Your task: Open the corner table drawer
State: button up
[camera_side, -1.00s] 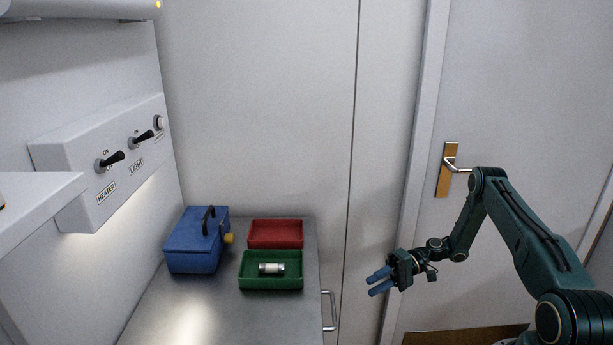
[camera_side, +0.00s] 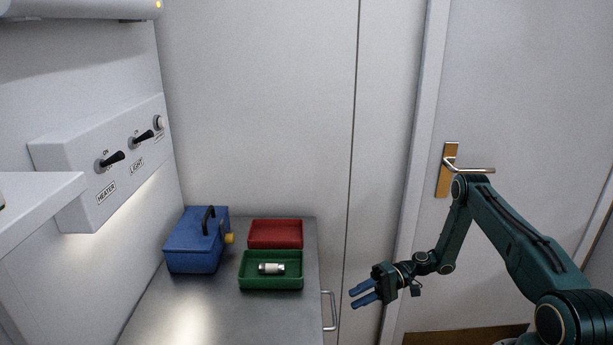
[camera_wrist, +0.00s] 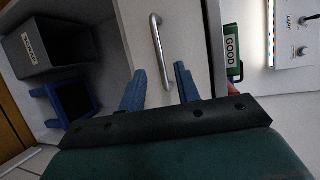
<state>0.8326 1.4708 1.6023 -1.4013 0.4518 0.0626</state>
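The corner table (camera_side: 225,308) has a metal top, and a metal bar handle (camera_side: 328,311) sits on its right side. In the wrist view the drawer front (camera_wrist: 196,42) is a pale panel, and its handle (camera_wrist: 159,48) stands ahead of my fingers, between their lines. The drawer looks closed. My gripper (camera_side: 357,297) is to the right of the handle, apart from it, with its blue fingers pointing left toward it. My gripper in the wrist view (camera_wrist: 160,84) is open and empty, with a clear gap between the fingers.
On the table are a blue box (camera_side: 195,245), a red tray (camera_side: 275,234) and a green tray (camera_side: 271,284) holding a small metal cylinder (camera_side: 271,268). A switch panel (camera_side: 115,155) is on the left wall. In the wrist view, a grey bin (camera_wrist: 48,45) and blue stool (camera_wrist: 66,101) stand left.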

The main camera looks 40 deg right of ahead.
aim_at(333, 308)
jog(key=x, duration=0.8)
jog(key=shift+a, duration=0.1)
jog(key=shift+c, duration=0.2)
grip_shut()
